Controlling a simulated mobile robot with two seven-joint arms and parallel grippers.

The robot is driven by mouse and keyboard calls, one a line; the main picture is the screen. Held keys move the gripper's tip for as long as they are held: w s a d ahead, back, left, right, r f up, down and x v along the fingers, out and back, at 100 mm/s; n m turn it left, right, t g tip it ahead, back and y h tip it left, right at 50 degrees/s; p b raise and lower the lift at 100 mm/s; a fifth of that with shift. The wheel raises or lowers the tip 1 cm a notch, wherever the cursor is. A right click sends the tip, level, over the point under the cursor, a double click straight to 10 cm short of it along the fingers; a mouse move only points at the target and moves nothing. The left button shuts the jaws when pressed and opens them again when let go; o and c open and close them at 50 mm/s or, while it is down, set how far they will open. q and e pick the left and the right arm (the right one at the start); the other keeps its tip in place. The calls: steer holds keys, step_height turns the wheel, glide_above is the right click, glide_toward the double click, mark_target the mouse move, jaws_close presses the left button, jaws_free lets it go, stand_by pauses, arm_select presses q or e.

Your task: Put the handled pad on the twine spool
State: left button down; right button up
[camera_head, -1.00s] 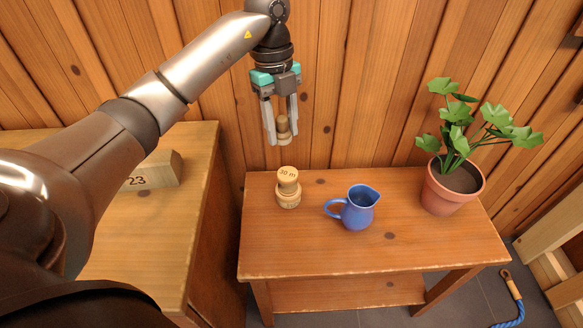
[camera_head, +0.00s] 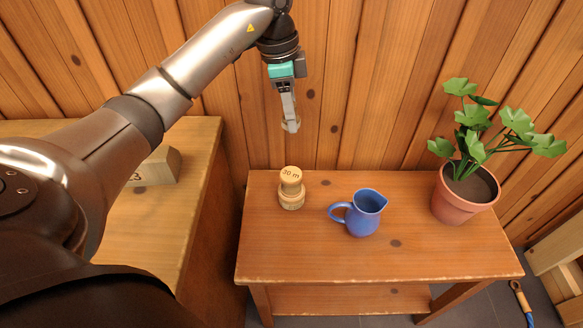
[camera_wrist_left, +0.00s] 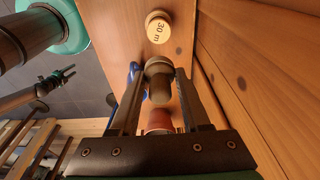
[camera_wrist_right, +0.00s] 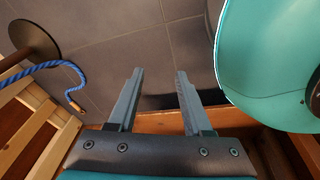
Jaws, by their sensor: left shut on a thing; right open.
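The twine spool (camera_head: 292,198), pale turned wood with "30 m" on its round top, stands upright on the small wooden table (camera_head: 420,262) near its back left. It also shows in the left wrist view (camera_wrist_left: 158,27). My left gripper (camera_head: 289,112) is shut on the handled pad (camera_head: 292,127), a small pale-brown piece with a rounded handle. It holds the pad in the air, above and behind the spool and apart from it. The left wrist view shows the pad (camera_wrist_left: 159,70) between the fingers. My right gripper (camera_wrist_right: 160,73) is open and empty, over the grey floor, outside the head view.
A blue jug (camera_head: 364,214) stands right of the spool, its handle towards it. A potted plant (camera_head: 463,196) is at the table's right end. A wooden block (camera_head: 158,166) sits on the left cabinet. The plank wall is close behind. The table's front is clear.

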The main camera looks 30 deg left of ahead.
arm_select(q)
steer(key=b, duration=0.3)
glide_above(293, 174)
steer(key=f, duration=1)
steer(key=shift+s+a+f, duration=0.1)
steer(key=shift+a+f, duration=0.1)
steer(key=shift+f, duration=0.05)
steer(key=shift+f+b, duration=0.65)
steer(key=shift+f, duration=1.6)
arm_select(e)
steer(key=w+a+r, duration=0.6)
steer(key=w, duration=0.1)
steer(key=shift+w+r+y, duration=0.15)
steer(key=shift+y, duration=0.15)
arm_select(q)
steer(key=shift+c, duration=1.8)
jaws_free()
steer(key=shift+f, duration=0.15)
